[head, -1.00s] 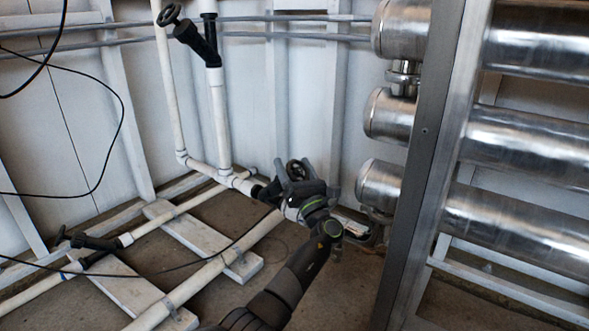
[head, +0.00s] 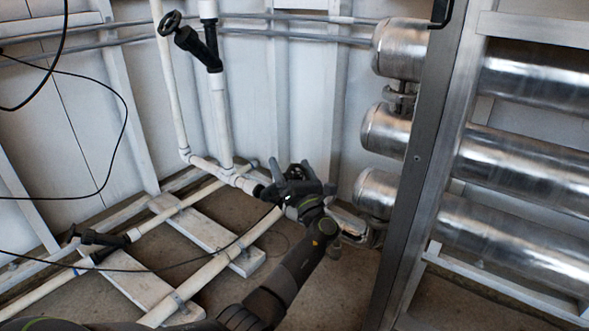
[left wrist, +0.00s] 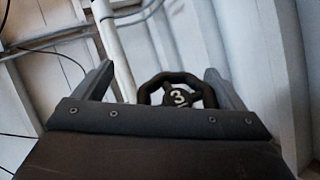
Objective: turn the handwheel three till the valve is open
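Handwheel three is a black wheel with a "3" on its hub, seen in the left wrist view (left wrist: 178,96) between my gripper's fingers. In the head view the handwheel (head: 298,170) shows at the far end of my left arm, partly covered by the gripper. My left gripper (head: 292,180) is open, with one finger on each side of the wheel. In the left wrist view the fingers (left wrist: 160,85) stand apart from the rim, and the wheel's lower part is hidden by the gripper body. My right gripper is not in view.
Another black valve with a handwheel (head: 170,22) sits on the upright pipe at upper left. A third valve (head: 95,238) is on a floor pipe at left. Steel cylinders (head: 520,170) and a metal frame post (head: 418,165) stand on the right. Thin black cables hang at left.

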